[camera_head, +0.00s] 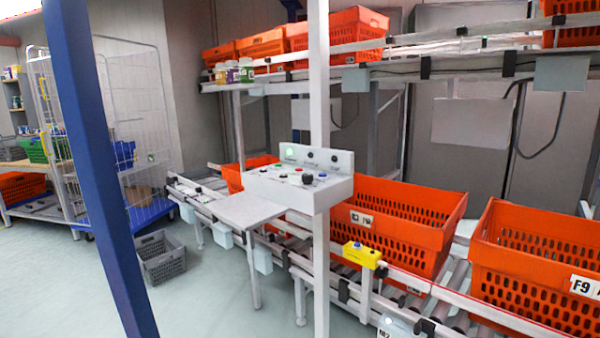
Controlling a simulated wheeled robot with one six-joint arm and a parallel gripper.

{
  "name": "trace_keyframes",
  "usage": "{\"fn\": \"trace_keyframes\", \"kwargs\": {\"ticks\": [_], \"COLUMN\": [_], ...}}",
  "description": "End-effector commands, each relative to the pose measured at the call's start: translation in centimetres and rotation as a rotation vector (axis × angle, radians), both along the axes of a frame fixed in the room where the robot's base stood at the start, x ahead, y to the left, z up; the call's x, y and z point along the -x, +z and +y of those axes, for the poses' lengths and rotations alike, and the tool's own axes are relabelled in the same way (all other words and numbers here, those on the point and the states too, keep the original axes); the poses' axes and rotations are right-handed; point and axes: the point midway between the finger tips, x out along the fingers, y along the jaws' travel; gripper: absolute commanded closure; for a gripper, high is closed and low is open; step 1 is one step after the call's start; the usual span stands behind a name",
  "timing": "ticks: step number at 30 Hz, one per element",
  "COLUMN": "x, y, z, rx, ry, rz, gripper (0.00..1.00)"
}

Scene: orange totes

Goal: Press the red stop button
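A light grey control console (268,190) stands near the middle of the view, beside the conveyor. Its sloped top carries several small buttons, among them a small red button (298,170), a green one, a blue one and black knobs. The red button is small at this distance, and I cannot read any label on it. Nothing covers it. My gripper is not in view, and nothing is seen touching the console.
A blue post (95,150) and a thin white post (319,270) stand in the foreground. Orange totes (530,262) line the conveyor; others sit on the upper rack. A yellow box (361,255) is on the conveyor rail. A grey crate (162,262) is on the floor. Floor at lower left is clear.

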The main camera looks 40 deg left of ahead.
Motion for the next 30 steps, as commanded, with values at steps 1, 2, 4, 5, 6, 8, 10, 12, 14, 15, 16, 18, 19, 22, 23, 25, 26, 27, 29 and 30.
{"fn": "trace_keyframes", "kwargs": {"ticks": [1,2,4,5,6,8,10,12,14,15,16,18,19,22,23,25,26,27,29,30], "x": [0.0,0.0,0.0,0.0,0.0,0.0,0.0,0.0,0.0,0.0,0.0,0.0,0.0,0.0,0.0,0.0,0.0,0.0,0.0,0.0], "y": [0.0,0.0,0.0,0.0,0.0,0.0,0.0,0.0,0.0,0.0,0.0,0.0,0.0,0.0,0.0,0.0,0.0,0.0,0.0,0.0], "z": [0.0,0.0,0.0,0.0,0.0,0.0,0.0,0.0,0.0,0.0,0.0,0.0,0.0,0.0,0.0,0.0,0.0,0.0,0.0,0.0], "rx": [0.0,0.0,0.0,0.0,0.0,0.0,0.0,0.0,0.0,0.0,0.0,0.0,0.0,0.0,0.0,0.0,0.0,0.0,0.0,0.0], "ry": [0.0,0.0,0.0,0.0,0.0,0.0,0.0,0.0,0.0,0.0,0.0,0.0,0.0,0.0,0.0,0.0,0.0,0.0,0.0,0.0], "rz": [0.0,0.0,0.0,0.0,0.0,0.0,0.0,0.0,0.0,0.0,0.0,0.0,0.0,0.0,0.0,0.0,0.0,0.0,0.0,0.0], "gripper": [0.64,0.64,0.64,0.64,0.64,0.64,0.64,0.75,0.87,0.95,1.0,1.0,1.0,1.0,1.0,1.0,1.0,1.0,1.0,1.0]}}
